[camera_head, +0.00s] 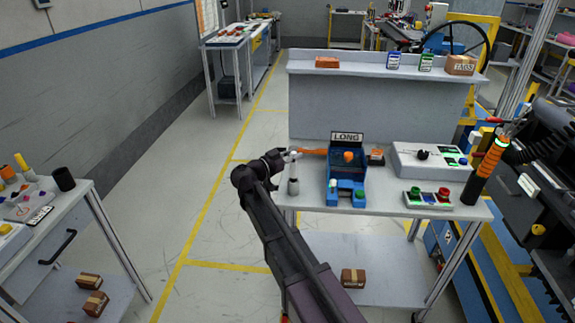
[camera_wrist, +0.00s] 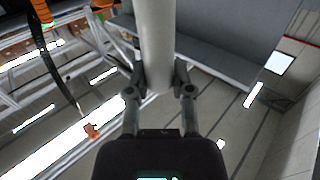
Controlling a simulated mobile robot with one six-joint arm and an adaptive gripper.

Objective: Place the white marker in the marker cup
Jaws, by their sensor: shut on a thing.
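The white marker (camera_wrist: 157,40) is a pale cylinder between my gripper's two fingers (camera_wrist: 158,78) in the wrist view. It runs from the fingers to the top edge, where it is cut off. In the head view my gripper (camera_head: 289,155) is at the left end of the middle table, near the blue LONG unit. A pale upright piece (camera_head: 293,186) shows just below it and looks like the held marker; whether it touches the table is unclear. A dark cup (camera_head: 64,179), likely the marker cup, stands on the left table, far from my gripper. Its inside is too small to read.
The blue LONG unit (camera_head: 346,172) stands right of my gripper, with a white control box (camera_head: 430,160) and a button panel (camera_head: 428,199) further right. A raised shelf (camera_head: 380,69) stands behind. Open floor (camera_head: 190,225) lies between the left table (camera_head: 75,215) and middle table.

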